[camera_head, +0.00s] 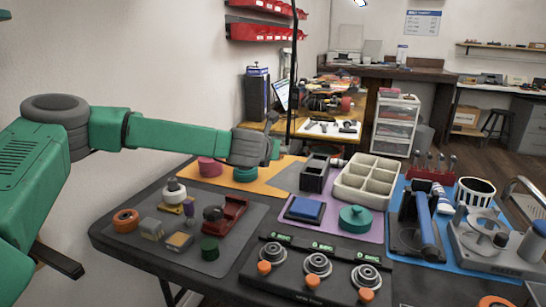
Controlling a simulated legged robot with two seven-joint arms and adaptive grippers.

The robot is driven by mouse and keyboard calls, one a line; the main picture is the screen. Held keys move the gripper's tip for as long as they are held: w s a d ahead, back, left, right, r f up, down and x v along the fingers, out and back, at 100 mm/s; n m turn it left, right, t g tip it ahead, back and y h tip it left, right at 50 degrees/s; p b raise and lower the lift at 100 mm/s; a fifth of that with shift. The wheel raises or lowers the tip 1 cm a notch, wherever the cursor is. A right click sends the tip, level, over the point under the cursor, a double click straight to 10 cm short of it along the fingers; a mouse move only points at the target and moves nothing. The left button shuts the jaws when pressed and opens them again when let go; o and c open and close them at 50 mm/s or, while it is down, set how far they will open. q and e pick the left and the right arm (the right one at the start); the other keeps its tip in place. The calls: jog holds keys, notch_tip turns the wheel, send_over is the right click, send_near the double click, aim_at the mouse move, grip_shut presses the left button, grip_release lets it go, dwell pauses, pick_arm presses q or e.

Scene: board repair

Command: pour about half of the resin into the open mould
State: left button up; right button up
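My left arm reaches in from the left above the bench, ending in a grey joint (250,148) over the orange mat. No fingers can be made out there, so I cannot see its gripper. My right gripper is not in view. I cannot tell for sure which container holds the resin. A dark open box (315,174) with hollows and a blue-topped block (305,209) are also on the purple mat; neither is clearly the mould.
A cream compartment tray (368,183) stands at the back middle. A black panel with orange knobs (318,285) lies in front. A grey mat (215,262) with small parts is at left. Blue-handled tool (426,220), striped cup (475,192) and metal fixture (490,240) crowd the right.

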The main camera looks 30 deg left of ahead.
pick_arm(q)
jog(key=shift+a+r, duration=0.2)
jog(key=shift+a, duration=0.15)
jog(key=s+a+b, duration=0.1)
jog(key=a, duration=0.5)
jog(key=s+a+b, duration=0.1)
jog(key=a+b, duration=0.1)
jog(key=a, duration=0.4)
jog(key=s+a+b, duration=0.1)
jog(key=a+b, duration=0.1)
jog(key=a, duration=0.5)
jog(key=shift+s+r, duration=0.2)
jog(key=shift+r, duration=0.15)
jog(key=shift+s+a+b, duration=0.25)
jog(key=shift+a+b, duration=0.05)
jog(key=shift+a, duration=0.1)
